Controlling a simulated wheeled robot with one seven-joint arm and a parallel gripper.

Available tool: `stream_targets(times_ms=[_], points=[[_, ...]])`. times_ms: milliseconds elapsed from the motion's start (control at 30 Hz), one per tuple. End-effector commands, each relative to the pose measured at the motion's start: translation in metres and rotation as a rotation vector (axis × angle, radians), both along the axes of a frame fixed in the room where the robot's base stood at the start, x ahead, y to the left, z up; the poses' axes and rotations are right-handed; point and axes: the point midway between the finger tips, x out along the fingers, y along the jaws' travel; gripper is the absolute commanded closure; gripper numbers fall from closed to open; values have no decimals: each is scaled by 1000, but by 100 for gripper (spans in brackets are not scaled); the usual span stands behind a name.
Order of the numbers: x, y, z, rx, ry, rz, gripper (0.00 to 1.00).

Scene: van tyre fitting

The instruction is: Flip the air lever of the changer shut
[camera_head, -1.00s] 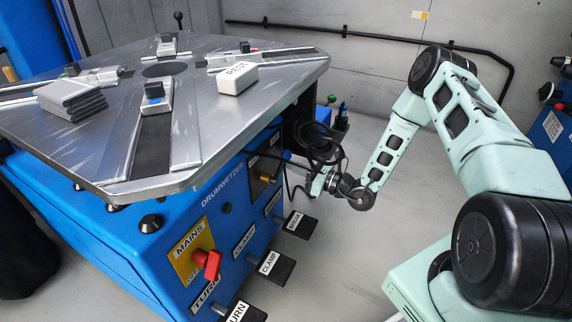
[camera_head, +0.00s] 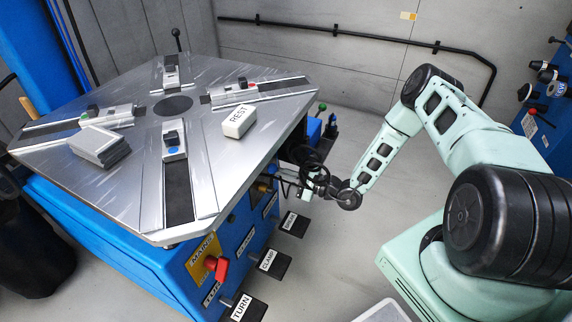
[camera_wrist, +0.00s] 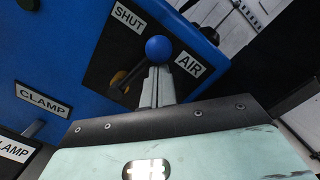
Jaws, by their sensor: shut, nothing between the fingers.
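The changer's air lever shows in the wrist view as a blue ball knob (camera_wrist: 158,48) on a dark plate, between the SHUT label (camera_wrist: 128,22) and the AIR label (camera_wrist: 189,65). A brass fitting (camera_wrist: 121,83) sits below left of the knob. My gripper (camera_wrist: 156,72) is shut and empty, its grey fingertips just below the knob in the picture. In the head view, my gripper is at the right side of the blue changer (camera_head: 110,245), partly hidden by black hoses.
The TURN pedal (camera_head: 243,307), CLAMP pedal (camera_head: 270,262) and another pedal (camera_head: 291,223) stick out below the panel. Black coiled hose (camera_head: 310,158) hangs close to my wrist. A REST block (camera_head: 238,121) and grey slabs (camera_head: 99,146) lie on the turntable. The floor right of the pedals is clear.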

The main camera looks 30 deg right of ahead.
Motion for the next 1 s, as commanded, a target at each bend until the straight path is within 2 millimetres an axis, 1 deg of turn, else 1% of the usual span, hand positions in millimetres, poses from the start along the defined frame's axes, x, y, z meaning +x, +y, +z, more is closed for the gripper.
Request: stream_targets(times_ms=[33, 400, 1000], points=[[-2, 2, 5, -21, -15, 0, 100], [-6, 9, 6, -34, -26, 0, 100], [-6, 9, 4, -33, -24, 1, 100]])
